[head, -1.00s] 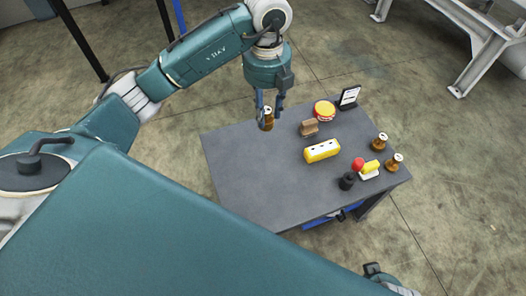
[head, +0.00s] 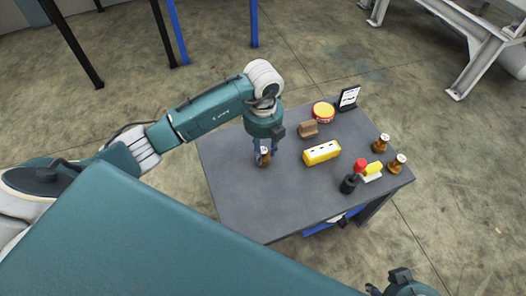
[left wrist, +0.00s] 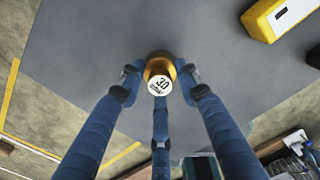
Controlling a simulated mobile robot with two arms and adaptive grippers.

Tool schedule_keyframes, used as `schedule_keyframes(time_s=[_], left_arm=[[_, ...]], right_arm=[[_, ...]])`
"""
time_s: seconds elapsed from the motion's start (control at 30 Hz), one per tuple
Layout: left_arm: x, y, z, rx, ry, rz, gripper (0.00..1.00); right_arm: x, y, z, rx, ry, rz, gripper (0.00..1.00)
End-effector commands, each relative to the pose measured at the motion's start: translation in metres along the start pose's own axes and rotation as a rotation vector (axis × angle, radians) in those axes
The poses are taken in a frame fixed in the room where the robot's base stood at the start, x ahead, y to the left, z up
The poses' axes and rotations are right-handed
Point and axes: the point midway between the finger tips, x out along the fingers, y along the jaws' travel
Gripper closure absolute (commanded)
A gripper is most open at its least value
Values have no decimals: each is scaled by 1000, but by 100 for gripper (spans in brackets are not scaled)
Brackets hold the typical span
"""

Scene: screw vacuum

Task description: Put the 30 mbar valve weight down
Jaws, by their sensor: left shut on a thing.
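The 30 mbar valve weight (left wrist: 159,84) is a small brass piece with a white top marked "30" in the left wrist view. In the head view it (head: 265,156) is upright, at or just above the left part of the grey table (head: 245,195); whether it touches the top I cannot tell. My left gripper (head: 261,157) points down with its blue fingers shut around the weight, and its fingers also show in the left wrist view (left wrist: 160,75). Part of my right arm shows at the bottom right of the head view, but its fingers cannot be made out.
Two similar brass weights (head: 380,144) (head: 397,164) stand at the table's right. The table's front left is clear.

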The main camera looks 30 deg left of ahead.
Motion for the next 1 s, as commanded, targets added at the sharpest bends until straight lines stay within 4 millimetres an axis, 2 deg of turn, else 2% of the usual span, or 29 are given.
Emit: schedule_keyframes(time_s=[0.37,0.4,0.5,0.8,0.87,1.0], left_arm=[[6,0,1,0,-2,-1,100],[8,0,0,0,-1,0,65],[7,0,0,0,-1,0,48],[5,0,0,0,-1,-1,48],[0,0,1,0,-2,-2,48],[-21,-1,1,2,-5,-2,48]], right_arm=[[2,0,1,0,0,0,60],[2,0,1,0,0,0,60],[1,0,1,0,0,0,60],[0,0,1,0,0,0,60],[-1,0,0,0,0,0,60],[-6,0,-2,0,1,0,60]])
